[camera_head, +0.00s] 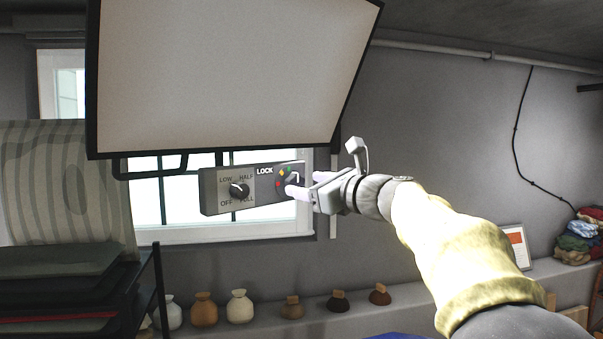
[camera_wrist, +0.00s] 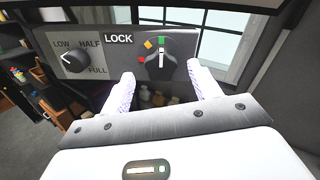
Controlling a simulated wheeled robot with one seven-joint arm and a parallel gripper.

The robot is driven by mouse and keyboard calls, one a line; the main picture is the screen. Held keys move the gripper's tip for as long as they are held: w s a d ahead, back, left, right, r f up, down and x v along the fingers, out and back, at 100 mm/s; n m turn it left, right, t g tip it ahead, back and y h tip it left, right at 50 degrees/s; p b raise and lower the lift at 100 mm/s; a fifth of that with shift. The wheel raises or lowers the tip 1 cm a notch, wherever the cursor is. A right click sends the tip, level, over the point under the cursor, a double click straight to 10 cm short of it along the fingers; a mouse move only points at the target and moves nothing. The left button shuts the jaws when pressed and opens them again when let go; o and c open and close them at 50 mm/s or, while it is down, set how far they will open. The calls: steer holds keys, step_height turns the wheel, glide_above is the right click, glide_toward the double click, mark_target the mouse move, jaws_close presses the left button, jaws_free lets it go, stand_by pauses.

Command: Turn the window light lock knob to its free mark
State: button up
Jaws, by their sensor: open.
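The lock knob (camera_wrist: 161,64) is a dark round knob with a white pointer line, at the right of a grey control box (camera_wrist: 110,75) labelled LOCK. It also shows in the head view (camera_head: 294,179), partly hidden by my fingers. Green (camera_wrist: 161,41), orange (camera_wrist: 148,44) and red (camera_wrist: 141,59) marks sit around its top and left. The white line stands upright, towards the green mark. No word names the free mark. My gripper (camera_wrist: 162,78) is open, its fingertips to either side of and just below the knob in the wrist view; contact cannot be told.
A second knob (camera_head: 239,190) with LOW, HALF, FULL and OFF marks is on the box's left. A large framed light panel (camera_head: 230,70) hangs just above. A dark rack (camera_head: 75,275) stands at lower left; several pots (camera_head: 239,306) line a ledge below.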

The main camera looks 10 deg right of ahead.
mark_target(295, 183)
steer(key=shift+p+x, duration=0.4)
steer(key=shift+x, duration=1.1)
steer(key=c, duration=1)
steer(key=shift+o, duration=0.2)
